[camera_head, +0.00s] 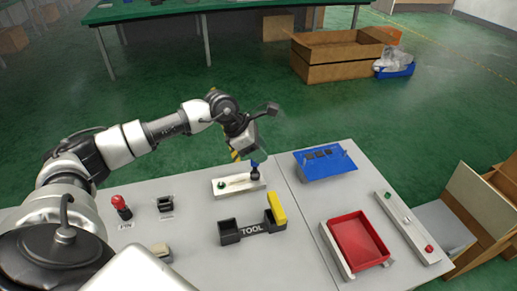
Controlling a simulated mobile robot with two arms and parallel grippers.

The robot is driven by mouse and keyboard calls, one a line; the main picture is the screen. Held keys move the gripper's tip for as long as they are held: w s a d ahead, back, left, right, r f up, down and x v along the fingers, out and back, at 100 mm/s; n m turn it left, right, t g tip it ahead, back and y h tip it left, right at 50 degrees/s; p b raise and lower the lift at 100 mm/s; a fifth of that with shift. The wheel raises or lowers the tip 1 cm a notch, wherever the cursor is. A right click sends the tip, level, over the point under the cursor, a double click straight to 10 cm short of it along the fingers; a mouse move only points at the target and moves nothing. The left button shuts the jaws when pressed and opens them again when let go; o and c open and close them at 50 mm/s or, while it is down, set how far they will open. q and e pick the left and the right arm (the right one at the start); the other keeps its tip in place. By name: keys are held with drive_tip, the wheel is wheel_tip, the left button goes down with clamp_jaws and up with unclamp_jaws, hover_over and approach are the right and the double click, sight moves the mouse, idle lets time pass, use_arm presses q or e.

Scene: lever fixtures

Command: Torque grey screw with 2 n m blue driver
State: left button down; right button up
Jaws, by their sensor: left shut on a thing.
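My left gripper (248,152) reaches down over the far middle of the grey table. It is shut on the blue driver (255,168), whose blue and dark lower part shows below the fingers. The driver points down at the right end of a white fixture plate (236,189), which has a green piece (220,185) at its left. The grey screw cannot be made out; the driver tip may hide it. I cannot tell whether the tip touches anything. The black holder marked TOOL (231,238) stands nearer, with a yellow block (276,207) at its right. My right gripper is not in view.
A red-topped piece (120,204) and a dark bracket (165,205) sit at the left. A blue tilted tray (343,163) is at the back right. A red tray (360,240) and a strip with green and red buttons (410,226) lie at the right.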

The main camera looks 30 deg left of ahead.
use_arm(q)
drive_tip(key=shift+r+p, duration=1.45)
drive_tip(key=shift+r, duration=1.1)
drive_tip(key=shift+f, duration=0.1)
